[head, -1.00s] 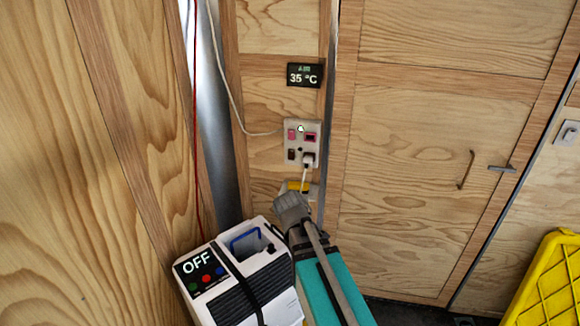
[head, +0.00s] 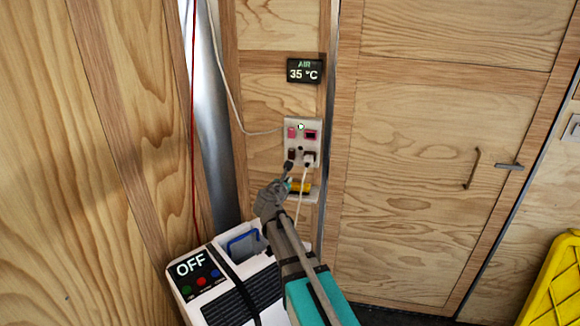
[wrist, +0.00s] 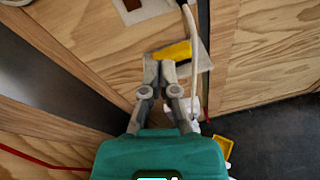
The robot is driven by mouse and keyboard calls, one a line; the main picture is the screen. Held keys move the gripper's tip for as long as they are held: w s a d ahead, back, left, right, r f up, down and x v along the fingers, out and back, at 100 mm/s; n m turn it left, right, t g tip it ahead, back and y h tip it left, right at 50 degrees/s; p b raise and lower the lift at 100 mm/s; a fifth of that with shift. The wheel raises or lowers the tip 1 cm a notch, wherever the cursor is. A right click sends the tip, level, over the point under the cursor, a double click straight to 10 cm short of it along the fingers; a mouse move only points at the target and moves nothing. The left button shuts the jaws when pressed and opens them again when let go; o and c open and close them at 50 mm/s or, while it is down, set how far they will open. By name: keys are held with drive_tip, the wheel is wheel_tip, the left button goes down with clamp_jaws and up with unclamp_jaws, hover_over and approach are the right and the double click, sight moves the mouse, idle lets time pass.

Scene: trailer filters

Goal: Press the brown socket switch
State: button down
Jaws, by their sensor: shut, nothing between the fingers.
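The brown socket switch (head: 291,154) is at the lower left of a pale wall panel (head: 301,123). It also shows at the top edge of the wrist view (wrist: 132,4), partly cut off. My gripper (head: 288,167) is shut and empty, its tips just below the brown switch in the head view. In the wrist view my gripper (wrist: 160,68) lies over the left end of a yellow piece (wrist: 175,53) on a lower plate, below the panel. I cannot tell whether the fingertips touch anything.
A dark plug (head: 309,157) with a white cable (head: 302,185) sits right beside the brown switch. Red switches (head: 292,132) are above it. A white unit reading OFF (head: 190,264) stands at lower left. An air display (head: 304,71) reads 35 °C.

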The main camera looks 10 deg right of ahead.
sight(291, 159)
drive_tip(key=w+a+n, duration=0.1)
drive_tip(key=w+n+t, duration=0.1)
drive_tip(key=n, duration=0.1)
drive_tip(key=shift+w+a+r+n+t+y+b, duration=0.1)
drive_tip(key=shift+a+r+n+t+y+b, duration=0.2)
drive_tip(key=shift+a+r, duration=0.1)
drive_tip(key=shift+w+f, duration=0.1)
drive_tip(key=shift+w, duration=0.05)
drive_tip(key=b+x, duration=0.1)
drive_tip(key=x, duration=1.2)
drive_tip(key=shift+w+d+f+b, duration=0.1)
drive_tip(key=shift+w+d+b, duration=0.1)
drive_tip(key=shift+w+b, duration=0.15)
drive_tip(key=shift+w+d+f, duration=0.1)
drive_tip(key=shift+w, duration=0.05)
drive_tip(key=f+b+v, duration=0.2)
drive_tip(key=f+v, duration=0.1)
drive_tip(key=v, duration=1)
drive_tip(key=shift+s, duration=0.45)
